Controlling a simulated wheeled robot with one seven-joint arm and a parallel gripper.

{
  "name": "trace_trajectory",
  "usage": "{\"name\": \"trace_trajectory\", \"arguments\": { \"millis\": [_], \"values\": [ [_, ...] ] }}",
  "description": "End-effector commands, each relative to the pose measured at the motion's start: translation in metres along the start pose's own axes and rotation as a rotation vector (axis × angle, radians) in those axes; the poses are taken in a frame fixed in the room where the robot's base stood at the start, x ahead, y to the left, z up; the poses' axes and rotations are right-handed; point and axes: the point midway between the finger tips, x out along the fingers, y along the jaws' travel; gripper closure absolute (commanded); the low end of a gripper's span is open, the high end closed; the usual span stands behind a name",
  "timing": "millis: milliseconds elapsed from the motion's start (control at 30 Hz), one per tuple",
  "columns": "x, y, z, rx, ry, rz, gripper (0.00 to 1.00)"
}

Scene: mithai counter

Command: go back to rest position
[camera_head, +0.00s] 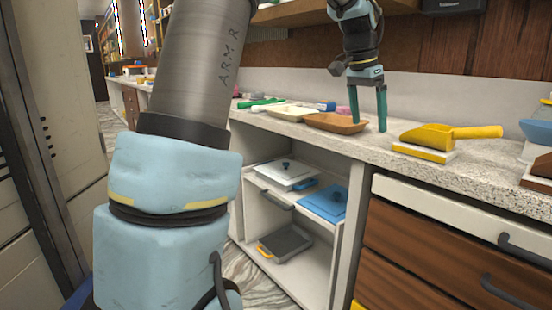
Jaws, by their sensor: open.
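My gripper (368,108) points straight down over the counter (375,150), with its two green fingers apart and nothing between them. The fingertips are just right of a brown tray (335,123). I cannot tell whether they touch the counter top. A yellow scoop (440,136) lies on a block to the right of the gripper. My own arm fills the left and middle foreground and hides part of the counter and cabinet.
White trays (288,111) and a green item (262,102) lie left of the gripper. A wall shelf (310,12) hangs above.

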Motion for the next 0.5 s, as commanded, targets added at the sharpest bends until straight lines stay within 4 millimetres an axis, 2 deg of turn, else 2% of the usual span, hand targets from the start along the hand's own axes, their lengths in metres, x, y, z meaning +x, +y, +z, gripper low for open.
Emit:
{"name": "trace_trajectory", "arguments": {
  "millis": [167, 267, 367, 467, 500],
  "values": [
    [0.018, -0.015, 0.038, -0.117, -0.021, -0.026, 0.0],
    [0.031, -0.023, 0.068, -0.204, -0.035, -0.045, 0.0],
    [0.046, -0.031, 0.105, -0.31, -0.049, -0.068, 0.0],
    [0.063, -0.036, 0.155, -0.447, -0.065, -0.098, 0.0],
    [0.07, -0.035, 0.179, -0.509, -0.071, -0.111, 0.0]
  ]
}}
